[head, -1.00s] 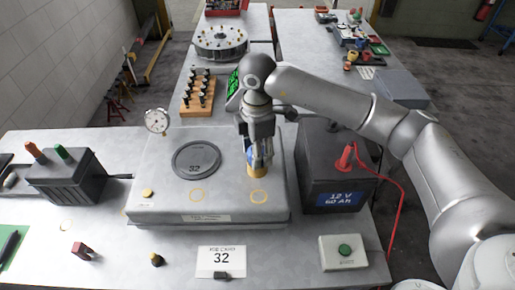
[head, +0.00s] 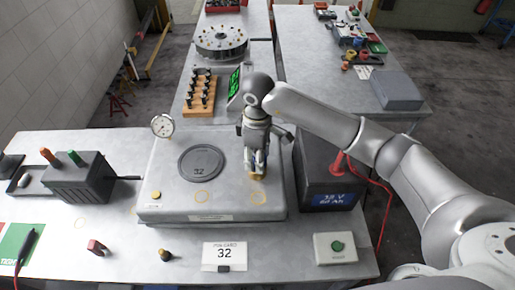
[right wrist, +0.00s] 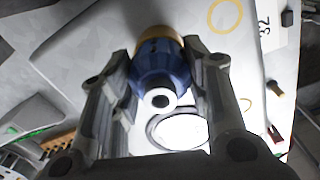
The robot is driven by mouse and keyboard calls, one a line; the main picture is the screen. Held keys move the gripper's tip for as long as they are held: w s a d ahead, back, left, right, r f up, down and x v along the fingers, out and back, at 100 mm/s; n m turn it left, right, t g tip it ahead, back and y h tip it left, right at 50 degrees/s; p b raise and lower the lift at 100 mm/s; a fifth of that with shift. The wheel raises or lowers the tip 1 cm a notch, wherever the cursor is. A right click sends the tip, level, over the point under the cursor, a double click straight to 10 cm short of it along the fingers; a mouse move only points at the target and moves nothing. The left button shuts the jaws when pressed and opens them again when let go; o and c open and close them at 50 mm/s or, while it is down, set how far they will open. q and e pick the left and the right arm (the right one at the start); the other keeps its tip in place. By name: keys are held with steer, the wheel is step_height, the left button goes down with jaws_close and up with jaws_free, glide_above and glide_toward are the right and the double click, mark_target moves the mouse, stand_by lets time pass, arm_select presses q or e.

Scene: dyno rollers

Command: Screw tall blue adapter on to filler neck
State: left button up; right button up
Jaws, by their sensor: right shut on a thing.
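My right gripper (head: 257,165) points down over the right part of the grey tank top (head: 225,190). It is shut on the tall blue adapter (head: 252,158), which shows better between the fingers in the right wrist view (right wrist: 160,75). The adapter stands over a brass-coloured filler neck (head: 257,178) at the tank's right side. The brass ring also shows past the adapter in the right wrist view (right wrist: 158,34). Whether the threads are engaged is hidden. My left gripper is not in view.
A black battery (head: 325,175) with a red clamp and cable stands close right of the tank. A dial gauge (head: 162,125) is at its back left. A wooden rack (head: 200,95) stands behind. A card marked 32 (head: 224,256) and a green-button box (head: 335,248) are in front.

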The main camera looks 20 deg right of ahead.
steer(key=shift+w+r+m+p, duration=0.15)
steer(key=shift+r+m+p, duration=0.3)
steer(key=shift+p, duration=0.8)
steer(key=shift+f+m+p, duration=0.1)
steer(key=shift+m+p, duration=0.15)
steer(key=shift+p, duration=0.4)
steer(key=shift+a+f+b, duration=0.15)
steer(key=shift+a+b, duration=0.05)
steer(key=shift+b, duration=0.1)
steer(key=shift+d+m, duration=0.15)
steer(key=shift+m, duration=1.15)
steer(key=o, duration=1.1)
steer(key=shift+f, duration=0.15)
